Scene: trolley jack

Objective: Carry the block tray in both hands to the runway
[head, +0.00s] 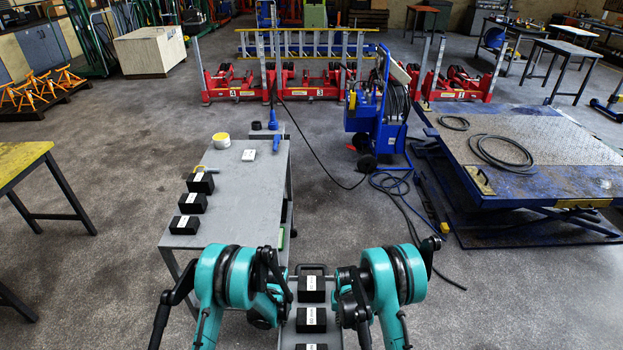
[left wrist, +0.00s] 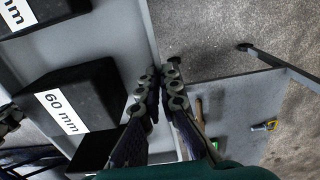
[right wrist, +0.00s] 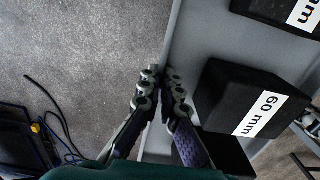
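The block tray (head: 291,331) is a grey tray at the bottom centre of the head view, carrying a row of black blocks with white labels. One block reads 60 mm (left wrist: 60,112) in the left wrist view; it also shows in the right wrist view (right wrist: 262,114). My left gripper (left wrist: 160,88) is shut on one side wall of the tray, with a finger on each face. My right gripper (right wrist: 161,80) is shut on the opposite side wall in the same way. A blue lift (head: 540,150) with a plated deck stands at right; I cannot tell whether it is the runway.
A grey cart (head: 232,205) with several black blocks, a yellow-white roll (head: 221,141) and tools stands just ahead and left. A blue wheeled unit (head: 376,115) with trailing cables stands between cart and lift. Red jacks (head: 318,80) line the back. Floor between cart and lift is partly clear.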

